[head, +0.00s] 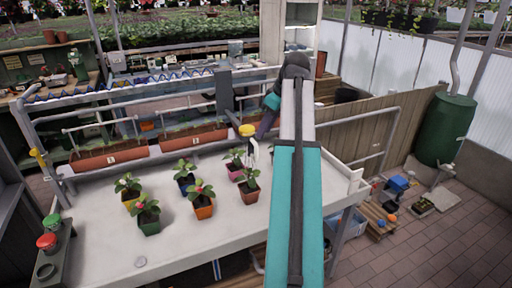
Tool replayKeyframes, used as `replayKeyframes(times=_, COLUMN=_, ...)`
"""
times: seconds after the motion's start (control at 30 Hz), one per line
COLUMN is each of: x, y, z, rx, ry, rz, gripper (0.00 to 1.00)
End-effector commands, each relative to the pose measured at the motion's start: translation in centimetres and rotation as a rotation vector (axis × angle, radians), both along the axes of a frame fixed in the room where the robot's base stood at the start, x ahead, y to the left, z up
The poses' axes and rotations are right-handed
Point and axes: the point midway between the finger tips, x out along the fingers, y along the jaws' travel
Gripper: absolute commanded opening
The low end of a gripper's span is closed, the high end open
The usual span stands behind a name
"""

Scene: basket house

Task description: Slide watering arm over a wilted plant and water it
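My arm reaches from the bottom right of the head view to the back edge of the white table (95,255). The end of my arm bends down near a yellow round piece (247,130) with a white part below it. My gripper is too small and covered to make out its fingers. Several potted flowering plants stand on the table, among them one in a green pot (149,228), one in an orange pot (204,212) and one in a blue pot (186,187). I cannot tell which plant is wilted. Thin pale bars (98,125) run above the long planters; I cannot tell which is the watering arm.
Two brown planters, left (108,157) and right (195,138), lie behind the table, with metal rails above. A green barrel (444,128) stands at right. The table's front part is mostly clear.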

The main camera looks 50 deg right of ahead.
Motion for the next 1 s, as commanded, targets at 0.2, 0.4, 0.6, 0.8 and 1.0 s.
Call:
replayKeyframes(times=0.2, x=0.8, y=0.3, z=-2.2, rx=0.002, ry=0.001, rz=0.001, gripper=0.31)
replayKeyframes(times=0.4, x=1.6, y=0.5, z=-4.1, rx=0.002, ry=0.001, rz=0.001, gripper=0.31)
replayKeyframes(times=0.6, x=2.4, y=0.6, z=-6.0, rx=0.001, ry=0.001, rz=0.000, gripper=0.31)
replayKeyframes(times=0.8, x=3.1, y=0.7, z=-7.8, rx=0.000, ry=0.001, rz=-0.001, gripper=0.31)
replayKeyframes(times=1.0, x=3.5, y=0.8, z=-8.9, rx=-0.001, ry=0.001, rz=-0.001, gripper=0.31)
